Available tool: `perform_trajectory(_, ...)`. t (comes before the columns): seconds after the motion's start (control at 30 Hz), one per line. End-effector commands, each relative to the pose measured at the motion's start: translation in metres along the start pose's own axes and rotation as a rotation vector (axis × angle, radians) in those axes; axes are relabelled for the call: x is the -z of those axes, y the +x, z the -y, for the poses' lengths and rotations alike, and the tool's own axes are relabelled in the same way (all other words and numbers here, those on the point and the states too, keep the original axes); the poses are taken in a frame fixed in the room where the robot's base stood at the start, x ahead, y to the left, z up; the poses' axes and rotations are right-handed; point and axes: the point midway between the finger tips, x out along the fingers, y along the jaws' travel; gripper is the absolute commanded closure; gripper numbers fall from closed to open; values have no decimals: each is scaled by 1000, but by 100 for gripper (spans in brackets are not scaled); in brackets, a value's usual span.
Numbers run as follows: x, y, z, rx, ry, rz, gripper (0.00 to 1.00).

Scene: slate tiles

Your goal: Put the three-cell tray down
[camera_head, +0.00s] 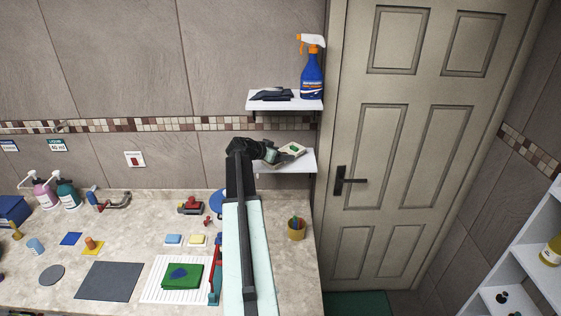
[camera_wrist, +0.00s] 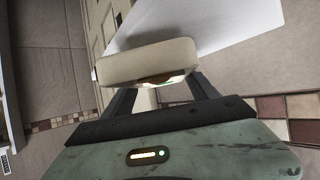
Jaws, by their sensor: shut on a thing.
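The three-cell tray (camera_head: 293,149) is a small cream tray with something green in it, at the lower white wall shelf (camera_head: 302,164). In the wrist view the tray (camera_wrist: 148,62) shows its rounded cream side between my fingers, with the white shelf (camera_wrist: 225,28) behind it. Its cells are mostly hidden there. My gripper (camera_head: 277,156) is shut on the tray's near side; the gripper also shows in the wrist view (camera_wrist: 163,92). I cannot tell whether the tray touches the shelf.
Above is an upper shelf (camera_head: 285,105) with a blue spray bottle (camera_head: 312,75) and a dark cloth (camera_head: 272,94). A door (camera_head: 415,130) is to the right. The lower shelf's right part looks bare.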

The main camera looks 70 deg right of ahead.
Motion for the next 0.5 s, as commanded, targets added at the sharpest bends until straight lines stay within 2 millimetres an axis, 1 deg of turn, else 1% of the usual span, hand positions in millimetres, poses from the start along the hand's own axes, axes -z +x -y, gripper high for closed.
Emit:
perform_trajectory(0.03, -10, 6, 0, 0, 0, 0, 82)
perform_trajectory(0.07, -13, 7, 0, 0, 0, 0, 82)
perform_trajectory(0.33, -11, 5, 0, 0, -1, 0, 82)
perform_trajectory(0.47, -16, 8, 1, 1, -1, 0, 82)
perform_trajectory(0.5, -15, 7, 1, 1, -1, 0, 27)
